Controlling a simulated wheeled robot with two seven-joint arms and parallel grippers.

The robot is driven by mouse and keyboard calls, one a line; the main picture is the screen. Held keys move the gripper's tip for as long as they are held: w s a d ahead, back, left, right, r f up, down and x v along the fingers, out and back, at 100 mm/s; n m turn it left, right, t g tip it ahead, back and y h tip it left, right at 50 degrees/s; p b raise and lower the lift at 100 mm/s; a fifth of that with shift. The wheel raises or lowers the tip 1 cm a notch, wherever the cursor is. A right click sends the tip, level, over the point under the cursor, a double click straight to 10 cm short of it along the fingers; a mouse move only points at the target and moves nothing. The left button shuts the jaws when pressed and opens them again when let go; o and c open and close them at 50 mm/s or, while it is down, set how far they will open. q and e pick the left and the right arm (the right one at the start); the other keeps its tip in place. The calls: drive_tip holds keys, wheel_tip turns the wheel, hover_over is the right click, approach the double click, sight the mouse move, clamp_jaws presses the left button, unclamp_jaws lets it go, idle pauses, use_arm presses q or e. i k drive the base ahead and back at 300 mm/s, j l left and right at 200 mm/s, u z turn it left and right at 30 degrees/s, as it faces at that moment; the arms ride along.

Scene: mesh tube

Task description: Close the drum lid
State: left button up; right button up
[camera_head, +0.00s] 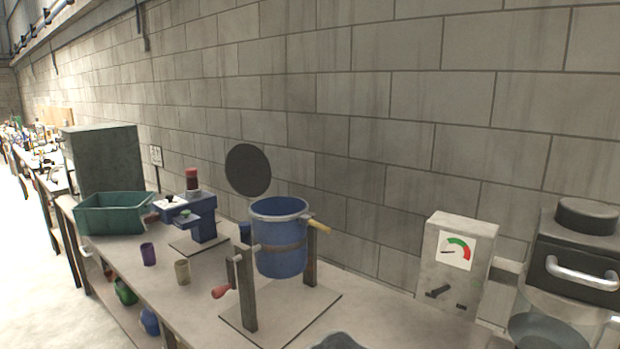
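A blue drum (280,245) hangs between two dark uprights on a flat base plate (300,318) on the bench. Its top is open and faces up. A dark round lid (248,170) stands nearly upright above and behind the drum's left rim, apart from the opening. Any hinge joining lid and drum is too small to make out. A crank with a red grip (221,291) is on the left upright, and a yellow handle (319,227) sticks out at the right of the rim. Neither of my grippers is in view.
A blue device (200,220), a purple cup (148,254), a tan cup (183,271) and a green bin (112,214) stand to the left. A gauge box (453,262) and a dark machine with a silver handle (582,274) stand at right. A block wall is behind.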

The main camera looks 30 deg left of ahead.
sight(247, 169)
drive_tip(key=j, duration=0.55)
drive_tip(key=k+j+z, duration=0.15)
drive_tip(key=j, duration=0.9)
drive_tip(key=k+j+z, duration=0.1)
drive_tip(key=j, duration=0.45)
